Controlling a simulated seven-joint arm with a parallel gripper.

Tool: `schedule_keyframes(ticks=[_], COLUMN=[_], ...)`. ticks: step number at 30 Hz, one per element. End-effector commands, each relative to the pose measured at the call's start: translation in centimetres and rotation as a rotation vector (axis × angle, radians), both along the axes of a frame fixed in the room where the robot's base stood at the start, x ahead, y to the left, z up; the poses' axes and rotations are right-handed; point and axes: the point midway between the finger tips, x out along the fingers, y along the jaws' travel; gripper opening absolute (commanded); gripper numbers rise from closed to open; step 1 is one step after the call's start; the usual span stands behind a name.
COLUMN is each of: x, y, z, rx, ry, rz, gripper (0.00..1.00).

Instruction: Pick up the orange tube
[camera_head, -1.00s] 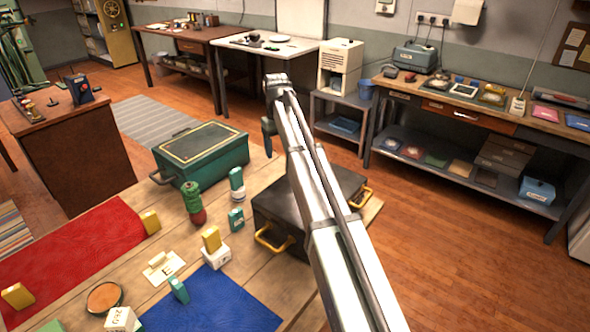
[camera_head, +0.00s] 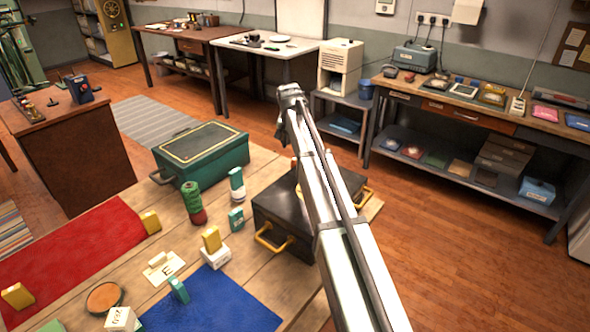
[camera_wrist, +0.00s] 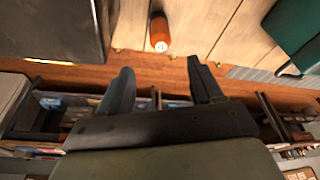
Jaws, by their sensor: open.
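The orange tube (camera_wrist: 160,30) is on the wooden table near its edge in the wrist view, between the black case (camera_wrist: 50,28) and the green box (camera_wrist: 300,35). I cannot tell whether it stands or lies. My gripper (camera_wrist: 161,78) is open and empty, with one dark finger on each side; the tube appears above the gap, apart from both fingers.
Red cloth (camera_head: 75,245) and blue cloth (camera_head: 215,300) lie in front. Open floor (camera_head: 450,240) lies to the right.

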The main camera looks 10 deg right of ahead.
Motion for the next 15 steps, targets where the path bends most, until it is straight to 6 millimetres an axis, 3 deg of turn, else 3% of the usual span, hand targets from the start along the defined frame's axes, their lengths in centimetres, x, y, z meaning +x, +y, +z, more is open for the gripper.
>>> schedule_keyframes(ticks=[9,15], x=[1.3,1.7], y=[-0.5,-0.7], z=[-5.2,-6.8], rx=[-0.001,0.000], ry=[0.003,0.002], rz=[0.003,0.003], gripper=[0.65,0.65])
